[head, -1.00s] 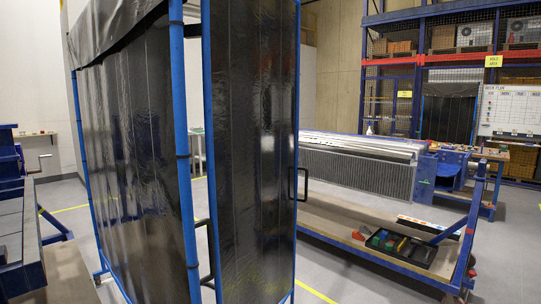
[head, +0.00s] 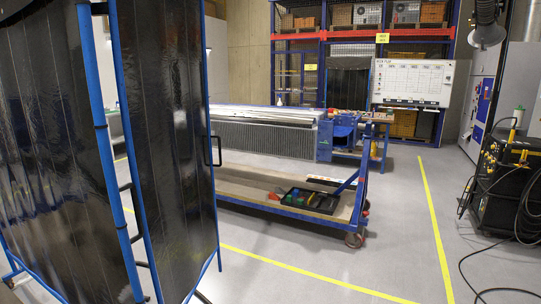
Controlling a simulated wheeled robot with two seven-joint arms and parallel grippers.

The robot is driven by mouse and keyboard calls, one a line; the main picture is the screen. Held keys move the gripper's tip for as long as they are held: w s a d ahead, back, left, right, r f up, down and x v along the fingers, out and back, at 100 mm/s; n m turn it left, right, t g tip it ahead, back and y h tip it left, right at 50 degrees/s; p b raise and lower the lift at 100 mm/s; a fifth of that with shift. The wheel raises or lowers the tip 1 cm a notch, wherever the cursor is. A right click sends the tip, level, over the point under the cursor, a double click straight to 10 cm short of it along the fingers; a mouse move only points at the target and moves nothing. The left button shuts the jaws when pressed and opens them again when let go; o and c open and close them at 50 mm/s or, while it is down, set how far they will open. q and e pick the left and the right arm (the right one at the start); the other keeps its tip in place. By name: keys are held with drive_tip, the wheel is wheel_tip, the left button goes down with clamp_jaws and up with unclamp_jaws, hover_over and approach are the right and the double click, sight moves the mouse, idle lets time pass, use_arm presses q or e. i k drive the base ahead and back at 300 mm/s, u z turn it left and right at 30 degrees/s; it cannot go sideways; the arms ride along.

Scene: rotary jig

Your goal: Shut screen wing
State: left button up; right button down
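The screen wing (head: 165,135) is a tall dark curtain panel in a blue tube frame, standing at the left of the head view. A black loop handle (head: 216,151) sticks out from its right edge. To its left is the wider main screen (head: 45,150), also dark with a blue frame. The wing stands at an angle to the main screen, with a gap between their blue posts bridged by short black links. The top of the wing is cut off by the picture. Neither of my grippers is in view.
A blue-framed rotary jig (head: 265,140) stands behind the wing, with a black tray (head: 311,200) on its lower shelf. A welding machine (head: 510,185) with trailing cables stands at the right. The grey floor between is clear, marked by yellow lines.

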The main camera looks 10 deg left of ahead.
sight(159, 46)
drive_tip(key=z, duration=0.5)
drive_tip(key=i, duration=2.55)
drive_tip(key=u, duration=1.75)
drive_tip(key=i, duration=1)
drive_tip(key=u, duration=1)
